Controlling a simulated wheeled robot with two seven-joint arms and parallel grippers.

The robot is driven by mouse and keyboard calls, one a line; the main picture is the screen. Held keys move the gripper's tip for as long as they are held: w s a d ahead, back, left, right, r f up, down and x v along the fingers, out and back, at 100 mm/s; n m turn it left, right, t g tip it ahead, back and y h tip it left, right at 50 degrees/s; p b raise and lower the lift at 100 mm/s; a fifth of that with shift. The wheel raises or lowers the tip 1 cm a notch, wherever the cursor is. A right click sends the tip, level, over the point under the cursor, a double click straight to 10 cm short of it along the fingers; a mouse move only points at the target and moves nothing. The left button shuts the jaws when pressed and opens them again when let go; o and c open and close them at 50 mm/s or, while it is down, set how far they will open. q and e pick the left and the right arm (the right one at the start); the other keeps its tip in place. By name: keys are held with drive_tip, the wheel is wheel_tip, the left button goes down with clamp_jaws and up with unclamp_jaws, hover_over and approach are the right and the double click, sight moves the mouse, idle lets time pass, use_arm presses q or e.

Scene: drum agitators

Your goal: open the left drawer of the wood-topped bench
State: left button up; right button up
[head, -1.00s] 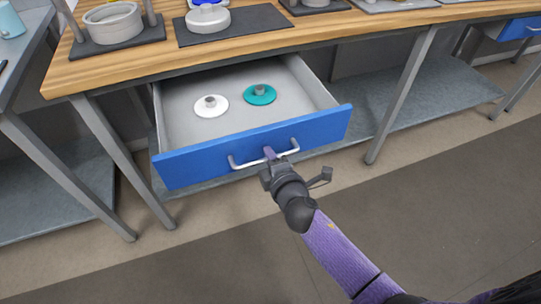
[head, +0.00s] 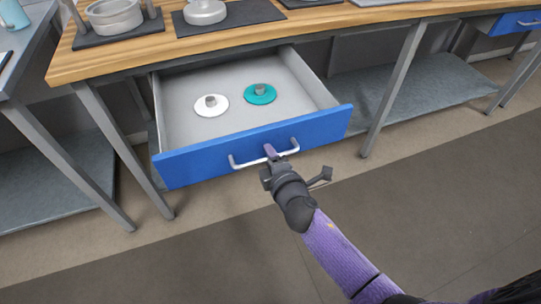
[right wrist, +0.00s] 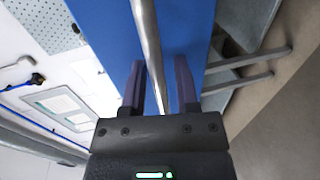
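The wood-topped bench (head: 300,29) spans the top of the head view. Its left drawer (head: 258,142) has a blue front and is pulled out, with its grey inside showing. A white disc (head: 211,105) and a teal disc (head: 259,94), each with a grey knob, lie in it. My right gripper (head: 271,154) is at the drawer's silver handle (head: 240,163), right of the handle's middle. My left gripper is not in view.
The bench's slanted grey legs (head: 392,92) and low shelf (head: 430,92) stand beside and below the drawer. Another blue drawer (head: 515,22) is shut at the far right. A grey table (head: 32,75) stands at the left. The floor in front is clear.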

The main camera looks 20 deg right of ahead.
drive_tip(key=shift+o, duration=0.4)
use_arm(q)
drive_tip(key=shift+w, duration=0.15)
use_arm(e)
drive_tip(key=shift+r, duration=0.1)
use_arm(q)
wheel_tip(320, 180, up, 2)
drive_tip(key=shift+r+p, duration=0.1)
drive_tip(key=shift+p, duration=0.95)
use_arm(e)
drive_tip(key=v, duration=1)
